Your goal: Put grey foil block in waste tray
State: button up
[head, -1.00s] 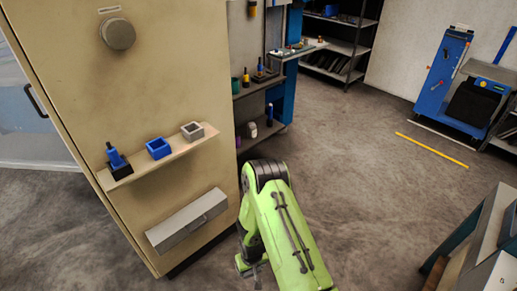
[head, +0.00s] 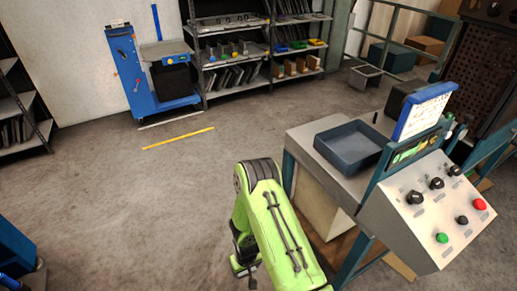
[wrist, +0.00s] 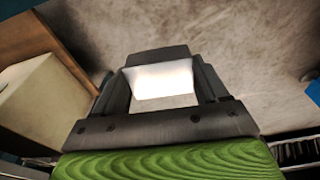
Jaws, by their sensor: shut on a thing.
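In the wrist view my gripper (wrist: 162,90) is shut on a pale, glare-lit block (wrist: 163,80), which I take for the grey foil block. Its bright face fills the gap between the jaws. In the head view my gripper (head: 245,272) hangs low in front of my green arm, and the block cannot be made out there. A dark blue-grey open tray (head: 352,146), likely the waste tray, lies on a bench top to the right of my arm. It looks empty. My gripper is left of the bench, lower than its top and apart from the tray.
The bench (head: 310,140) carries a sloped control panel (head: 430,215) with knobs and buttons at its right. A blue cart (head: 135,75) and loaded shelves (head: 235,50) stand at the back. A yellow floor strip (head: 178,138) crosses otherwise clear floor at left.

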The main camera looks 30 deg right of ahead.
aim_at(341, 148)
jog(key=i+j+z, duration=0.1)
jog(key=i+z, duration=0.15)
jog(key=z, duration=0.25)
jog(key=i+j+z, duration=0.15)
jog(key=z, duration=0.35)
jog(key=i+j+z, duration=0.3)
jog(key=z, duration=0.15)
jog(key=i+j+z, duration=0.1)
jog(key=j+z, duration=0.25)
jog(key=z, duration=0.15)
jog(key=i+j+z, duration=0.1)
jog(key=j+z, duration=0.4)
jog(key=l, duration=0.15)
